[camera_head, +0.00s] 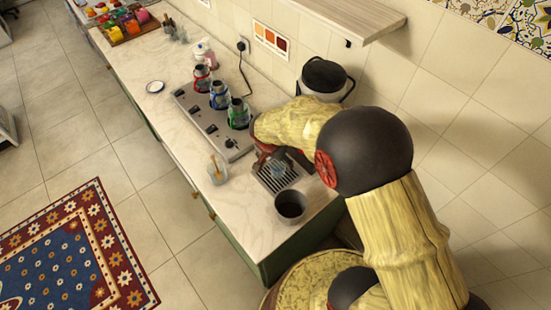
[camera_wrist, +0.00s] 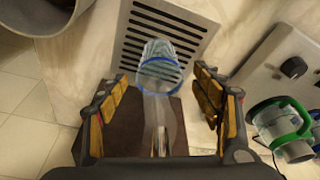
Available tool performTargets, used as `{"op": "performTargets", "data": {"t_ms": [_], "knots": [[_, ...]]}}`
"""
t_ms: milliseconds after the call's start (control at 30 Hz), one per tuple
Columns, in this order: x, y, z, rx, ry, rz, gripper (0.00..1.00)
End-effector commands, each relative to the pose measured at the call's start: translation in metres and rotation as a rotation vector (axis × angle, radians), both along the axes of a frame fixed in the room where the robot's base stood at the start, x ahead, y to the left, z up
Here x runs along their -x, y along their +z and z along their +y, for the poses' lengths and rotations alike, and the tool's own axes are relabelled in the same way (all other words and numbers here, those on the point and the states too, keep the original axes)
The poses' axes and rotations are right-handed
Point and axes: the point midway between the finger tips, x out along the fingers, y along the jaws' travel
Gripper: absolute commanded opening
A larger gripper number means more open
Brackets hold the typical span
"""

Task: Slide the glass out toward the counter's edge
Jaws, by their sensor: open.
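A clear glass with a blue band (camera_wrist: 160,66) shows over the slotted metal drip tray (camera_wrist: 196,27) in the wrist view. In the head view it is a small bluish shape on the drip tray (camera_head: 264,181), partly hidden by my arm. My gripper (camera_wrist: 163,95) is open, with one padded finger on each side of the glass and gaps between. Whether either finger touches it I cannot tell. The counter's front edge (camera_head: 228,231) lies left of the tray in the head view.
A dark-filled pot (camera_head: 290,205) stands close beside the tray. Another cup with an amber stick (camera_head: 216,168) stands near the front edge. A burner panel (camera_head: 213,125) with red, blue and green glass vessels is behind. The counter between tray and front edge looks clear.

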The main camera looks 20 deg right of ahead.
Motion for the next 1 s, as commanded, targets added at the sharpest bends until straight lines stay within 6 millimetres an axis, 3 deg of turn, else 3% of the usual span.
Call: {"op": "performTargets", "data": {"t_ms": [433, 1000], "knots": [[-0.0019, -0.0099, -0.0022, 0.0, 0.0, 0.0, 0.66], [-0.0018, -0.0097, -0.0021, 0.0, 0.001, 0.0, 0.34]]}}
